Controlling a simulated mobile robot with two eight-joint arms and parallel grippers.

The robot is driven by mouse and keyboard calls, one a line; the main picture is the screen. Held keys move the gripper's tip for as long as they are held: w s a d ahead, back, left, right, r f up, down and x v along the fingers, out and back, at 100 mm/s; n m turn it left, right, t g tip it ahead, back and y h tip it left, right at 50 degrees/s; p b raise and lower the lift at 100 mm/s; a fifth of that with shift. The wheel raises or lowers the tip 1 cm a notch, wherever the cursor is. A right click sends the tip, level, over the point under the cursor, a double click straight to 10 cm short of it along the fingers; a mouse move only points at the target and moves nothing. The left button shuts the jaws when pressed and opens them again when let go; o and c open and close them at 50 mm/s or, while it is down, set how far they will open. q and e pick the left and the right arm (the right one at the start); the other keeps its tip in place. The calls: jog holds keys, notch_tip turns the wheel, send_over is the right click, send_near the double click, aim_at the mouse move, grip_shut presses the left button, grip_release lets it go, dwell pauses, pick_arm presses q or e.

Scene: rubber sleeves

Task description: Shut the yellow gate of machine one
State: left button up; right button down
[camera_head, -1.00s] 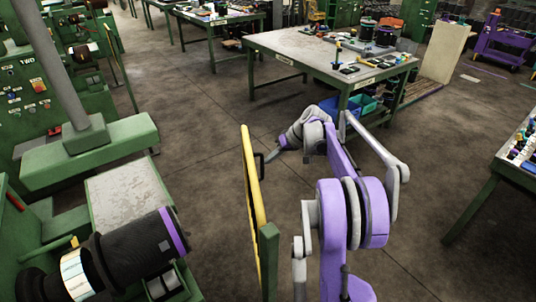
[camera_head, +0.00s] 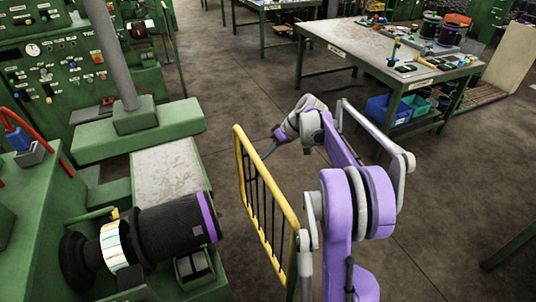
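The yellow gate (camera_head: 265,187), a yellow frame with thin dark bars, stands at an angle in the middle of the head view. Its far edge is near the green machine's bed and its near end runs down to my purple arm. A gap of floor shows between the gate and the machine's dark roller (camera_head: 172,229). My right gripper (camera_head: 267,150) is just beyond the gate's far upper part, on the side away from the machine. My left gripper is out of view.
The green machine with its grey bed (camera_head: 165,178) and grey pole (camera_head: 108,55) fills the left. A green workbench (camera_head: 355,42) with small parts stands at the back right, with a blue bin (camera_head: 390,108) below. Open floor lies behind and right of my arm.

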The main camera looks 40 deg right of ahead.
jog(key=shift+w+a, duration=0.1)
jog(key=shift+a, duration=0.25)
jog(key=v, duration=1.1)
jog(key=shift+d, duration=0.35)
jog(key=shift+f, duration=0.15)
